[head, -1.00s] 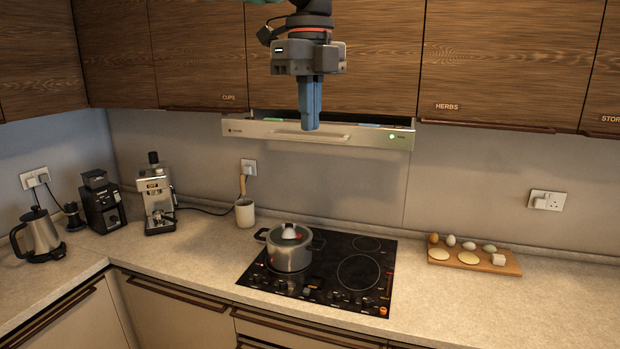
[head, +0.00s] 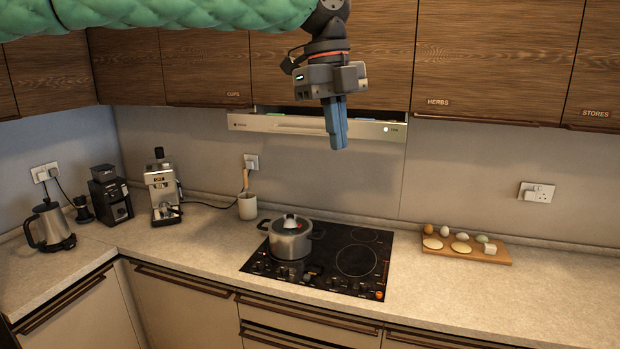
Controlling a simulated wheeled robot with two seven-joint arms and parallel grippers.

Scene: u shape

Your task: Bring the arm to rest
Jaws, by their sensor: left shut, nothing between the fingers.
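My left gripper (head: 337,146) hangs pointing down in the upper middle of the head view, in front of the range hood (head: 270,123). Its blue fingers are together and nothing is between them. My green-sleeved left arm (head: 150,14) comes in across the top from the left. The gripper is well above the counter and apart from everything on it. My right gripper is not in view.
Below are a black hob (head: 330,275) and a lidded pot (head: 290,239). A wooden board (head: 470,250) with eggs lies right. A mug (head: 247,207), coffee machine (head: 162,188), grinder (head: 111,197) and kettle (head: 48,226) stand left. Wall cupboards (head: 490,65) are behind the arm.

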